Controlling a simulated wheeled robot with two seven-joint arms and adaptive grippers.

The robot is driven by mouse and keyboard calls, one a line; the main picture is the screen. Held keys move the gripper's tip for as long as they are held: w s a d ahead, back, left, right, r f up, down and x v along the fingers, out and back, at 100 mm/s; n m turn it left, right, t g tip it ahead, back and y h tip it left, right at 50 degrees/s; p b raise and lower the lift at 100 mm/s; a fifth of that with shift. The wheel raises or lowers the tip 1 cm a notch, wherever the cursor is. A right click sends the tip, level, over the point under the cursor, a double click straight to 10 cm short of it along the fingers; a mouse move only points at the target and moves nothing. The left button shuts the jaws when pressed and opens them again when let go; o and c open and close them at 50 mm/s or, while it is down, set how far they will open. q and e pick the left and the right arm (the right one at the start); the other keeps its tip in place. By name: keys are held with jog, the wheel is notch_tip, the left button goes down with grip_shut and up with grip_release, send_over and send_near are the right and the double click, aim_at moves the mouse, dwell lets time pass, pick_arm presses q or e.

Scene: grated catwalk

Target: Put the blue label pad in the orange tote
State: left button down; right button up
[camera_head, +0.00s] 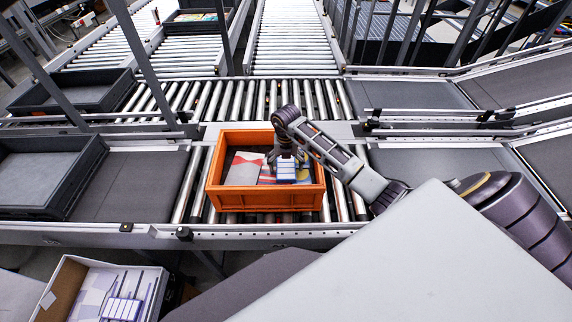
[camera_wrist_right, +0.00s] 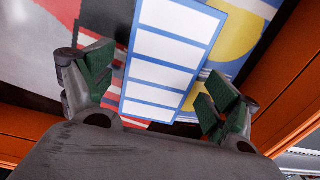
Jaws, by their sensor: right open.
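The blue label pad (camera_wrist_right: 170,58), white labels with a blue border, is inside the orange tote (camera_head: 267,201), over flat printed items. It shows in the head view (camera_head: 286,170) just below my right gripper (camera_head: 287,158). In the right wrist view my right gripper (camera_wrist_right: 160,92) is open, one finger on each side of the pad. The left finger is close to the pad's edge; I cannot tell whether it touches. The right finger stands apart from it. The tote's orange walls show at both sides of the wrist view. My left gripper is not in view.
The tote stands on a roller conveyor (camera_head: 342,190). A dark grey tray (camera_head: 75,187) is on the left belt. A white box (camera_head: 66,281) at lower left holds a purple-edged label pad (camera_head: 122,308). Metal posts rise behind the belts. The belt between grey tray and tote is clear.

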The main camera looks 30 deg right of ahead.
aim_at(286, 166)
jog(key=shift+r+p, duration=2.75)
jog(key=shift+r, duration=0.9)
notch_tip(286, 166, up, 5)
jog(key=shift+f+p, duration=0.15)
jog(key=shift+p, duration=0.35)
jog(key=shift+a, duration=0.1)
